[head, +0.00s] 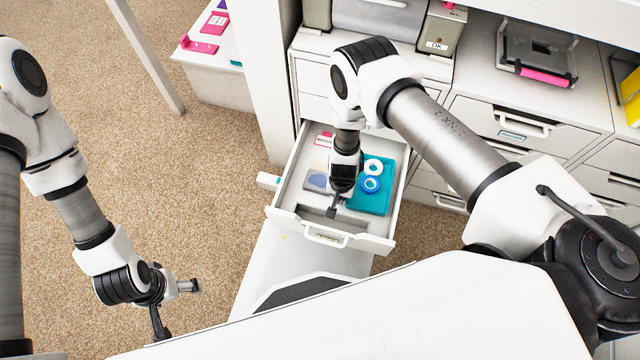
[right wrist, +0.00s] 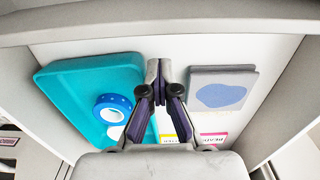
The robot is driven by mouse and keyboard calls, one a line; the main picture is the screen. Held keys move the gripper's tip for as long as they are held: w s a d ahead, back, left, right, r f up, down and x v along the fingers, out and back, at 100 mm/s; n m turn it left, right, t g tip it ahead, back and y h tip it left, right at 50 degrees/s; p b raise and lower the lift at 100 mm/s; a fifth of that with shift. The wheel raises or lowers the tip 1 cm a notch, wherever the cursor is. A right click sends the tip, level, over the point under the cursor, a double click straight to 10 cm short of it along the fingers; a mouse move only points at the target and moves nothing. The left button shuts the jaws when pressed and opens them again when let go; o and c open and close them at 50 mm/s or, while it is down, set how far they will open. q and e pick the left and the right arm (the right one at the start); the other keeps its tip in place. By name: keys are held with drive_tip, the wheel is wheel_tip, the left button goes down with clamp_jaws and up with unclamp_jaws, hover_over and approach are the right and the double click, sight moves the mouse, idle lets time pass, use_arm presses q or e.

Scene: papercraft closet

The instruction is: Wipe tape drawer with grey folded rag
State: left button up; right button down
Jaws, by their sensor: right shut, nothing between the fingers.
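The tape drawer (head: 360,236) is pulled open. Inside, a teal tray (head: 385,198) holds a white tape roll (head: 373,167) and a blue tape roll (head: 371,185). The grey folded rag (head: 317,182), with a blue patch, lies flat on the drawer floor left of the tray; it also shows in the right wrist view (right wrist: 222,90). My right gripper (head: 332,212) points down into the drawer between rag and tray, shut and empty, apart from the rag. My left gripper (head: 175,305) is outside the drawer at lower left, with its fingers apart and nothing visible between them.
Pink-edged labels (right wrist: 214,139) lie at the drawer's back. A white post and panel stand behind on the left. Open carpet (head: 200,150) lies left of the drawer.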

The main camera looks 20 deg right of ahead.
drive_tip(key=shift+f+b, duration=1)
idle(0.7)
